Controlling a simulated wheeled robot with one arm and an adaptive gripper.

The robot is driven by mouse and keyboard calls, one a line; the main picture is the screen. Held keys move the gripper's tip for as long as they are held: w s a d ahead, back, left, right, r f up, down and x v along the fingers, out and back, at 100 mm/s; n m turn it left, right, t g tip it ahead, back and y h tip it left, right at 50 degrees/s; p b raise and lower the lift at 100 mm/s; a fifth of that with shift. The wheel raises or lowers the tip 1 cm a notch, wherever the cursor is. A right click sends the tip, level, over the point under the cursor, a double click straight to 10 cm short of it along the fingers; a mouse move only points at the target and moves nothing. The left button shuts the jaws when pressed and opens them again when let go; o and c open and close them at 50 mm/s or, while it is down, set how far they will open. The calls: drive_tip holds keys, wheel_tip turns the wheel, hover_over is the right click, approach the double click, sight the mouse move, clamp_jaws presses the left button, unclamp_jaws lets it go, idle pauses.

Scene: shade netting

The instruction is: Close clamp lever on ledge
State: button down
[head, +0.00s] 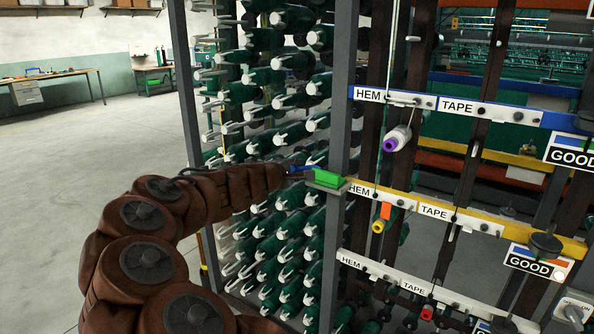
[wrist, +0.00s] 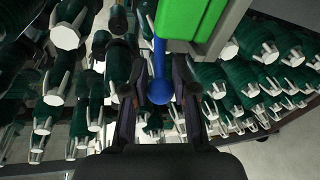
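The clamp is a green block (head: 323,177) on a small grey-green ledge (head: 327,186) at the upright post in the head view. My gripper (wrist: 158,88) is open, with one finger on each side of the blue knob. Gaps show between the knob and both fingers. In the head view, the gripper is small and dark at the arm's end, left of the clamp.
A grey upright post (head: 341,90) stands behind the clamp. Racks of dark green bobbins with pale tips (head: 280,130) fill the space close to my gripper. Labelled yellow (head: 470,216) and blue (head: 540,117) rails run to the right. Open floor (head: 120,130) lies to the left.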

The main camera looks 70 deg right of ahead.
drive_tip(key=c, duration=1.3)
unclamp_jaws()
drive_tip(key=shift+s, duration=0.35)
drive_tip(key=shift+o, duration=0.6)
drive_tip(key=shift+w, duration=0.2)
drive_tip(key=shift+w+a, duration=0.1)
drive_tip(key=shift+a, duration=0.05)
drive_tip(key=shift+w+a+r, duration=0.1)
drive_tip(key=shift+a+r, duration=0.1)
drive_tip(key=shift+a, duration=0.3)
drive_tip(key=s+v, duration=0.1)
drive_tip(key=v, duration=0.9)
drive_tip(key=shift+w+a, duration=0.3)
drive_tip(key=shift+w, duration=0.1)
drive_tip(key=shift+r, duration=0.1)
